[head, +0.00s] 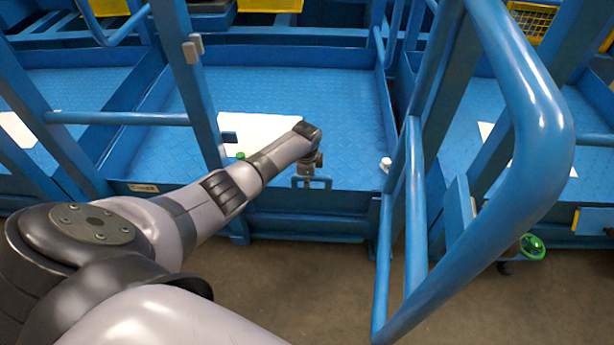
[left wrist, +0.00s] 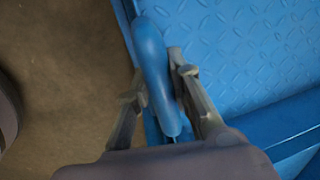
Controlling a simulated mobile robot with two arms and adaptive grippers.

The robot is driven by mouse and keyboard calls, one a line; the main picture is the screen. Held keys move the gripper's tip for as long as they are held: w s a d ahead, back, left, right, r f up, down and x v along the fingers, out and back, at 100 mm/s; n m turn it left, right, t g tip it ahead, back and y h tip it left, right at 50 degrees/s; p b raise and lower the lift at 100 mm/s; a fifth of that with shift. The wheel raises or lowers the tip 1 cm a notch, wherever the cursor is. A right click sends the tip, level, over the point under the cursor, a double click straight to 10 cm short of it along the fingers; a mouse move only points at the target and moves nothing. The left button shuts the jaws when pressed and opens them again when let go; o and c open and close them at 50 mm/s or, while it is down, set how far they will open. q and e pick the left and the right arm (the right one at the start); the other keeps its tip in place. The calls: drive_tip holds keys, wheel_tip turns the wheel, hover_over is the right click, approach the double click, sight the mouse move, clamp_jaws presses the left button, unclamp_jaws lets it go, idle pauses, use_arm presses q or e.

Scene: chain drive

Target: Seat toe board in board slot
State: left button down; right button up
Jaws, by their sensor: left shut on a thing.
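My left gripper (head: 309,170) reaches over the front edge of the blue platform. In the left wrist view, the gripper (left wrist: 157,72) has its two fingers on either side of a rounded blue handle (left wrist: 153,55) and is shut on it. The handle also shows in the head view (head: 312,183) and appears to belong to the toe board (head: 340,201), a blue board along the platform's front edge. I cannot tell from these views whether the board sits fully in its slot; the slot itself is not clearly visible. My right gripper is not in view.
A blue tread-plate floor (head: 340,90) lies behind the board, with a white sheet (head: 262,128) and a small white item (head: 385,164) on it. Thick blue rails (head: 530,110) stand close on the right, and a blue post (head: 185,75) on the left. Bare floor is in front.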

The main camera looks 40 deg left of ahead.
use_arm(q)
drive_tip(key=shift+w+r, duration=0.1)
drive_tip(key=shift+w, duration=0.05)
drive_tip(key=c, duration=1.4)
unclamp_jaws()
drive_tip(key=shift+o, duration=0.2)
drive_tip(key=shift+s+f, duration=0.35)
drive_tip(key=shift+s, duration=0.05)
drive_tip(key=shift+r, duration=0.45)
wheel_tip(320, 180, up, 11)
drive_tip(key=s+d, duration=0.1)
drive_tip(key=shift+s+r, duration=0.2)
drive_tip(key=shift+s, duration=0.1)
drive_tip(key=shift+d, duration=0.15)
